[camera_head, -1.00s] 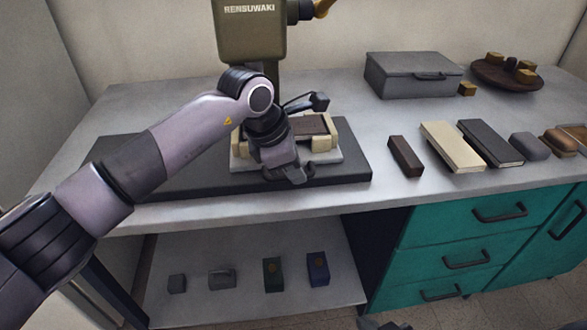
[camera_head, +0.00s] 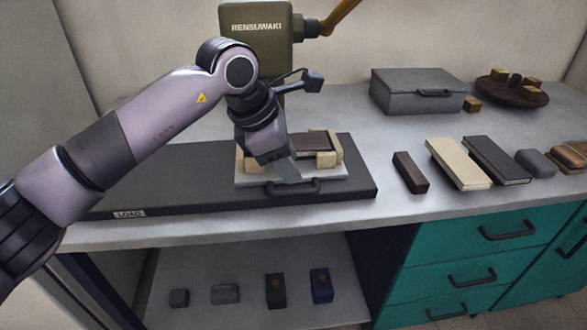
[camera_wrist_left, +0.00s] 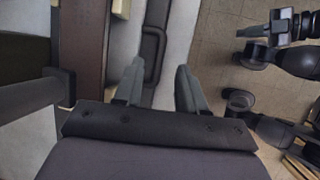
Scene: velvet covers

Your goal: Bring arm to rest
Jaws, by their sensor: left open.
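My left arm comes in from the left in the head view. Its gripper (camera_head: 284,172) points down in front of the pale fixture (camera_head: 243,171) on the dark load board (camera_head: 200,186), near the board's black handle (camera_head: 295,188). In the left wrist view the two grey fingers (camera_wrist_left: 158,88) are apart with nothing between them, and the handle (camera_wrist_left: 150,50) shows beyond them. A dark brown block (camera_head: 318,141) lies in the fixture between cream blocks. My right gripper is not in the head view; a dark gripper and arm parts (camera_wrist_left: 275,40) show at the right of the left wrist view.
The olive press (camera_head: 256,42) with a yellow lever stands behind. To the right are a grey case (camera_head: 415,95), a round wooden tray (camera_head: 515,97), a brown bar (camera_head: 410,172), a cream book (camera_head: 458,165) and a dark book (camera_head: 497,160). Several small boxes sit on the lower shelf (camera_head: 330,255).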

